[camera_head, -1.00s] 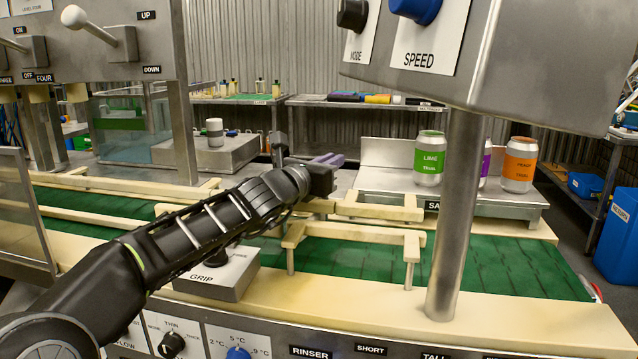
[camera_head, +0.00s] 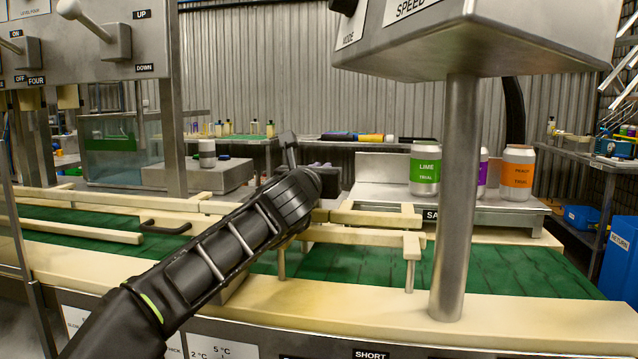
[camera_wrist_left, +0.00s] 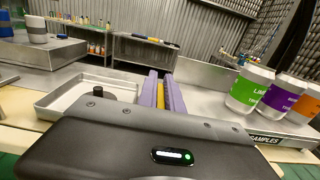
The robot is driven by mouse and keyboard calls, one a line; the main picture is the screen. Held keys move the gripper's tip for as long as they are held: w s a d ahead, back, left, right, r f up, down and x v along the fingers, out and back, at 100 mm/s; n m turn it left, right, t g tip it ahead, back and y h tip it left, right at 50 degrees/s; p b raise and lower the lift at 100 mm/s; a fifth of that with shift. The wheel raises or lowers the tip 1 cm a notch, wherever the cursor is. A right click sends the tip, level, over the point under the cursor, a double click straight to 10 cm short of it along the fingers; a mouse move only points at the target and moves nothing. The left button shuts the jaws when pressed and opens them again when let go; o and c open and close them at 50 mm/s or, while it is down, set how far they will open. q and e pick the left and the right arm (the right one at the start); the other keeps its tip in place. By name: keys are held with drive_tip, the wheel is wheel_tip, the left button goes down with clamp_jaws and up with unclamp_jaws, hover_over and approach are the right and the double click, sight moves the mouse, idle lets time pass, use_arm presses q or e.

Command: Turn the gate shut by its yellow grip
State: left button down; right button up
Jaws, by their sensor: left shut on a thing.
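My left gripper (camera_head: 320,168) reaches over the green conveyor, with its fingers mostly hidden behind my own wrist in the head view. In the left wrist view its two purple fingers (camera_wrist_left: 165,94) point away from the camera, close together. They are shut on the yellow grip (camera_wrist_left: 173,98), which shows as a narrow yellow strip between them. The gate that bears the grip is largely hidden by my arm, and I cannot tell it from the cream rails (camera_head: 370,217) beside it. My right gripper is not in view.
Lime, purple and orange cans (camera_head: 425,168) stand on the metal samples stand (camera_head: 492,208) to the right. A steel post (camera_head: 458,200) rises in front of it. A shallow metal tray (camera_wrist_left: 62,108) lies left of the fingers. The green belt (camera_head: 520,272) is clear at right.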

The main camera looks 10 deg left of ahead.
use_arm(q)
drive_tip(key=shift+y, duration=0.3)
drive_tip(key=c, duration=1.5)
unclamp_jaws()
drive_tip(key=s+b, duration=0.1)
drive_tip(key=s, duration=0.5)
drive_tip(key=shift+s+a+b, duration=0.2)
drive_tip(key=shift+s+b, duration=0.05)
drive_tip(key=shift+b, duration=0.15)
drive_tip(key=shift+s, duration=0.6)
